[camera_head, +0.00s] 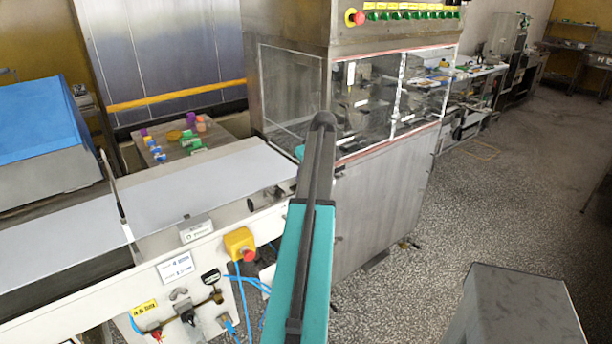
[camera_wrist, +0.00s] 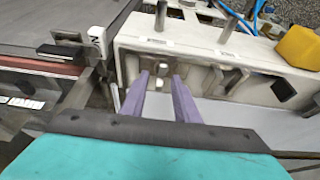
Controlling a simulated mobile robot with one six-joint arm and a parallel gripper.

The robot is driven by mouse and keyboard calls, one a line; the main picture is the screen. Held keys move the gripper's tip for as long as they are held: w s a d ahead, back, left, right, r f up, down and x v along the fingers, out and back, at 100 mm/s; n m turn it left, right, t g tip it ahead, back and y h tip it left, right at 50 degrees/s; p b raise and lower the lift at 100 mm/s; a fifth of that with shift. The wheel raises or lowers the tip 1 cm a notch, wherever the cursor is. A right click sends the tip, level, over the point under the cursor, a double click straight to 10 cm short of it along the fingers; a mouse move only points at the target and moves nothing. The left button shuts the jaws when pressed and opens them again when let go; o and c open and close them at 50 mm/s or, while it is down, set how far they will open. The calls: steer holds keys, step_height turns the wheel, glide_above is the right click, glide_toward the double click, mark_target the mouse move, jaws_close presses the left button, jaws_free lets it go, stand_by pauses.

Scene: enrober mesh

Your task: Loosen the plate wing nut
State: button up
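My gripper (camera_wrist: 160,75) shows in the wrist view as two purple fingers with a clear gap between them. It is open, with nothing held. Beyond the fingertips is the white side of a machine (camera_wrist: 215,48) with a recess in it. A small grey-brown, wing-shaped piece (camera_wrist: 234,80) sits in this recess, right of the fingers and apart from them. I cannot tell for certain whether it is the plate wing nut. In the head view my arm crosses the middle, and my fingers are not visible.
A yellow box with a red button (camera_head: 240,245) is on the conveyor's (camera_head: 150,205) side panel, above blue hoses and valves. A clear-walled steel cabinet (camera_head: 375,195) stands behind my arm. A grey block (camera_head: 515,310) is at lower right. The speckled floor (camera_head: 470,225) between is open.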

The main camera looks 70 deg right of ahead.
steer(key=b+v, duration=0.3)
steer(key=v, duration=1)
steer(key=shift+s+a+r, duration=0.1)
steer(key=shift+s, duration=0.05)
stand_by(0.4)
